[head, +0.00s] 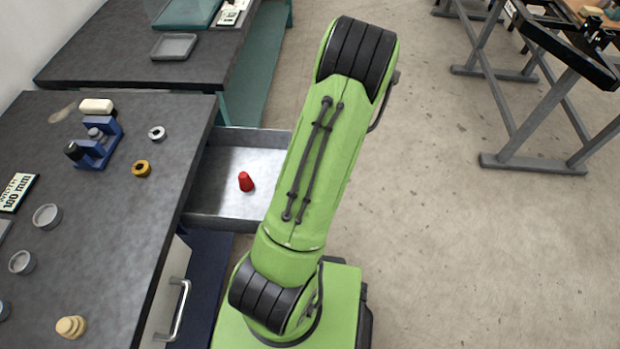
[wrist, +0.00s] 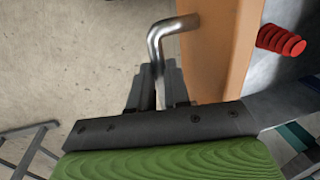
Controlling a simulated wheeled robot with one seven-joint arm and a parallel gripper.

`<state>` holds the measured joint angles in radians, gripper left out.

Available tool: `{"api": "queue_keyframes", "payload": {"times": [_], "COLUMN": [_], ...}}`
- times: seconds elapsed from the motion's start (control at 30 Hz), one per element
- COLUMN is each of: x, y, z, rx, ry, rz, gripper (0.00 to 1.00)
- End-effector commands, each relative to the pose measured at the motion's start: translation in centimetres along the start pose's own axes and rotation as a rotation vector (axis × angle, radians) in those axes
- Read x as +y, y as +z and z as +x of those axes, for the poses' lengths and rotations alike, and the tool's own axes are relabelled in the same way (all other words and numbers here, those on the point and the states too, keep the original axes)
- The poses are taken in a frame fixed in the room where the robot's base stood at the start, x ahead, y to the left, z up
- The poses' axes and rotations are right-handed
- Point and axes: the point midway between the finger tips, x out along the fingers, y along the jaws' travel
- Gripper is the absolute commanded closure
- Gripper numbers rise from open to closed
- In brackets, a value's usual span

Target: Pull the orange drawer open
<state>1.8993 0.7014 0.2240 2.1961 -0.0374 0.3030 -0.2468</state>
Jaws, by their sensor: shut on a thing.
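The drawer (head: 217,176) stands pulled out from under the dark workbench in the head view, with its grey inside showing. Its orange front (wrist: 213,52) shows in the wrist view and is hidden behind my arm in the head view. A bent metal handle (wrist: 157,37) is fixed to that front. My gripper (wrist: 156,82) is shut on the handle, with its fingers on both sides of the bar. In the head view my gripper is hidden behind my green arm.
A red ribbed part (head: 245,181) lies in the drawer, also visible in the wrist view (wrist: 281,40). The dark workbench (head: 110,230) carries small parts and a blue fixture (head: 97,146). A second handle (head: 179,310) is nearer.

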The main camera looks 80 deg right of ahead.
Motion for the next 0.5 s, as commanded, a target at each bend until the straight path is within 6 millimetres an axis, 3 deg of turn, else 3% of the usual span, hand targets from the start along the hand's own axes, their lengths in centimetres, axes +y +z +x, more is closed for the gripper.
{"api": "queue_keyframes", "payload": {"times": [0.23,0.27,0.3,0.4,0.5], "x": [0.07,0.07,0.06,0.05,0.03], "y": [0.08,0.08,0.08,0.06,0.04], "z": [0.08,0.08,0.08,0.07,0.06], "rx": [-0.003,-0.003,-0.002,-0.002,-0.001], "ry": [0.001,0.001,0.001,0.001,0.001], "rz": [0.001,0.002,0.001,0.001,0.001], "gripper": [1.00,0.80,0.74,0.59,0.58]}}
